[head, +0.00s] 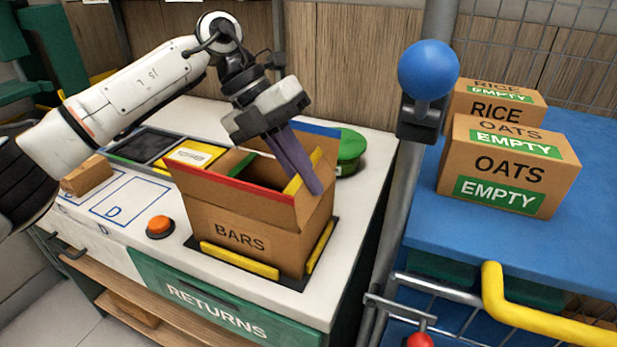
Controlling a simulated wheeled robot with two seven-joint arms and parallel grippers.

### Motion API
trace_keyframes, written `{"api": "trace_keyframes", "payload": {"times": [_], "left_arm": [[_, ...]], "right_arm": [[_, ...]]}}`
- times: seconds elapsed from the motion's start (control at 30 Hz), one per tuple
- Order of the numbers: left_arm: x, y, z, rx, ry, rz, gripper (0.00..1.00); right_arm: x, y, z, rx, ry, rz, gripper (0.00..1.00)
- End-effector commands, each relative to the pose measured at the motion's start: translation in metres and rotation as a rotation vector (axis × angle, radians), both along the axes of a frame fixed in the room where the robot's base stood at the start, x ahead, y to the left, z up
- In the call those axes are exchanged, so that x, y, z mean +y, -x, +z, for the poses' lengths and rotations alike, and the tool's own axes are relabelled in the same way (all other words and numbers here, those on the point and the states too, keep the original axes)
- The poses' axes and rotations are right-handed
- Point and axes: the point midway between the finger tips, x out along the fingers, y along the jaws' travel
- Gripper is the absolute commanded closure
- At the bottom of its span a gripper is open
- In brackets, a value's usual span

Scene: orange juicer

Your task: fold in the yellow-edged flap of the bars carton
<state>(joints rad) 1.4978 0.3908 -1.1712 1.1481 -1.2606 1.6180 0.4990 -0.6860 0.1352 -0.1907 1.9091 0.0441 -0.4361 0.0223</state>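The bars carton (238,238) stands open-topped on the white counter, held in a dark base with yellow guides. Its yellow-edged flap (318,157) is on the right side and looks roughly upright. The red-edged flap (233,185) is at the front, the green-edged flap (240,166) at the left and the blue-edged flap (317,129) at the back. My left gripper (312,188) reaches down over the carton. Its purple-grey fingers look closed together and cross the yellow edge, tips at the flap's outer side. Contact is unclear. My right gripper is not in view.
An orange button (160,226) and a small brown box (87,175) are left of the carton. A round green container (350,146) stands behind it. A grey post with a blue ball (428,69) rises at the right, before the oats carton (510,170) on a blue surface.

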Motion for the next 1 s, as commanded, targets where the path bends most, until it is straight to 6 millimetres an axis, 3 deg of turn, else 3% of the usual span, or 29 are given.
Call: {"api": "trace_keyframes", "payload": {"times": [0.57,0.7,1.0], "left_arm": [[-0.0017,0.0000,0.0035,0.009,0.045,-0.002,1.00],[-0.0013,0.0001,0.0026,0.009,0.042,-0.002,0.74],[0.0008,-0.0003,0.0013,0.010,0.037,0.000,0.74]], "right_arm": [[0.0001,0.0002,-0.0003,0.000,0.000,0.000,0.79],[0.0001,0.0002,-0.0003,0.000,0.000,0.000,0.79],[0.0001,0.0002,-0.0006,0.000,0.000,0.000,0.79]]}}
